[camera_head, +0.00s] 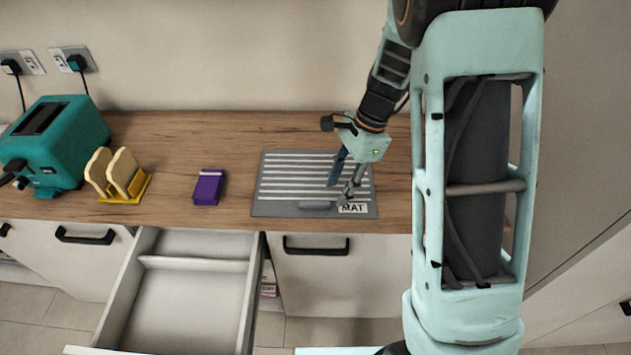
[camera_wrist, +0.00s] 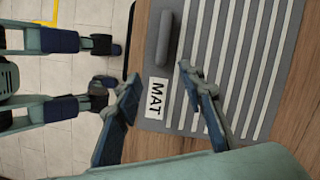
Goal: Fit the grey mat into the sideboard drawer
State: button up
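The grey mat (camera_head: 290,207) lies flat on the wooden counter, with white stripes, a grey bar-like handle and a white MAT label (camera_head: 353,208) along its front edge. In the wrist view the mat (camera_wrist: 195,70) fills the upper right, with the handle (camera_wrist: 166,38) beside the label. My gripper (camera_head: 341,190) is over the mat's right part, fingers apart and pointing down. In the wrist view my gripper (camera_wrist: 157,82) shows its two fingers spread on either side of the label with nothing between them. The sideboard drawer (camera_head: 185,308) is pulled open and has a divider near its back.
A purple box (camera_head: 208,187) stands on the counter left of the mat. Further left are a toast rack (camera_head: 118,178) with two bread slices and a teal toaster (camera_head: 58,143). A closed front with a black handle (camera_head: 316,246) is right of the open drawer.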

aim_at(330, 200)
jog(key=x, duration=0.4)
jog(key=shift+w+a+f, duration=0.1)
jog(key=shift+a, duration=0.25)
jog(key=shift+c, duration=0.5)
grip_shut()
